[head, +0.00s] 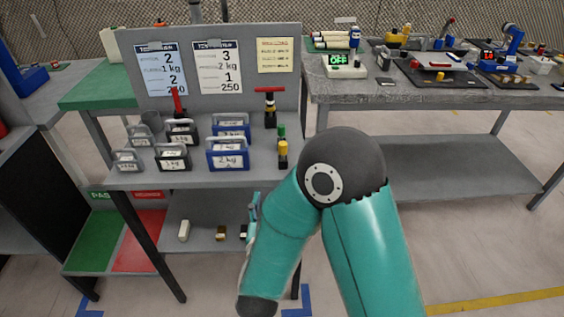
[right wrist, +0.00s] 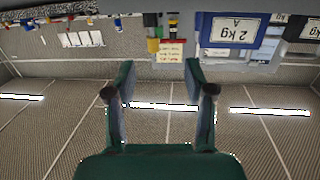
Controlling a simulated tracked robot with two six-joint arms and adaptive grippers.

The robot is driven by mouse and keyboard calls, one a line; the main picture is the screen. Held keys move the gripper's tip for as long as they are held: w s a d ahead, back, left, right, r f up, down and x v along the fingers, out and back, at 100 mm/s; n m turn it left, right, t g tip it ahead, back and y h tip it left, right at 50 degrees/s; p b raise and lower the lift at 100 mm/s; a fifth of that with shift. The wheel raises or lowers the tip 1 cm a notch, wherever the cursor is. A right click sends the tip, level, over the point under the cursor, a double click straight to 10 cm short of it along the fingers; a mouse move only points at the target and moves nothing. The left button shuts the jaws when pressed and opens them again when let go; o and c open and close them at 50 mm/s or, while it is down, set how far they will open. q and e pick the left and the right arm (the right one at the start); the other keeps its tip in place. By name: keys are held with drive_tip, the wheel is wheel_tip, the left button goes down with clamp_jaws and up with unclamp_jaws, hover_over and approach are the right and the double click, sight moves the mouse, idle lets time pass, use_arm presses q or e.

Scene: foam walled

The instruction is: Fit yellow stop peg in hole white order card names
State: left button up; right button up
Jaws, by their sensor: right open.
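I cannot make out the hole. My right gripper (head: 252,217) is low beside the bench's right front, partly hidden by my own arm. In the right wrist view its fingers (right wrist: 161,88) are apart with nothing between them. My left gripper is not in view.
Several handled weights, including a blue 2 kg one (head: 228,154), fill the bench top. A red-topped tool (head: 269,105) stands behind. Small blocks, one white (head: 184,230), lie on the lower shelf.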

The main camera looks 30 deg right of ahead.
drive_tip(key=d+r, duration=0.1)
drive_tip(key=p, duration=0.2)
approach(282, 154)
drive_tip(key=x, duration=0.5)
drive_tip(key=shift+h, duration=0.4)
drive_tip(key=shift+p+x, duration=0.6)
drive_tip(key=shift+x, duration=2.55)
drive_tip(key=shift+f, duration=0.15)
clamp_jaws()
